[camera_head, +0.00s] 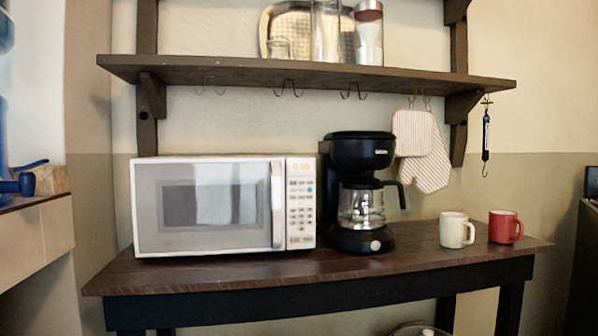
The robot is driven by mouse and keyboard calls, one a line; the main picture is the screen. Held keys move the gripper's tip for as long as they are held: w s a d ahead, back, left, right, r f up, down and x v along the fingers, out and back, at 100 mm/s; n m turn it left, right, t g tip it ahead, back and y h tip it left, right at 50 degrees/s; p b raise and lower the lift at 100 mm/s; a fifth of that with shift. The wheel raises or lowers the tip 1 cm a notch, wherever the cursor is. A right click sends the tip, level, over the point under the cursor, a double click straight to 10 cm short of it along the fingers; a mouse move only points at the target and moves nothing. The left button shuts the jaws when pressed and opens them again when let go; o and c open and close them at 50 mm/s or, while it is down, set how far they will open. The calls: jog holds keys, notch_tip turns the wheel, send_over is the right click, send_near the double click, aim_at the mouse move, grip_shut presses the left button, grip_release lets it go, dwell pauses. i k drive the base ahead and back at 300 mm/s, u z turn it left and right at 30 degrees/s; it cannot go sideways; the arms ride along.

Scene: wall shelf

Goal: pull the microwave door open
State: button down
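A white microwave (222,250) stands on the left part of the dark wooden table, facing me. Its door (205,205) is shut, with a grey reflective window. A vertical silver handle (277,205) runs along the door's right edge. The keypad panel (301,203) is to the right of the handle, with a lit display at its top. My gripper is not in view.
A black coffee maker (361,150) stands close to the microwave's right side. A white mug (453,229) and a red mug (502,228) are farther right on the table (410,262). A wall shelf (300,72) with hooks hangs above. The table's front edge is clear.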

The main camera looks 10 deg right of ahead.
aim_at(196, 211)
jog(key=z, duration=0.9)
jog(key=k, duration=0.35)
jog(key=u, duration=0.9)
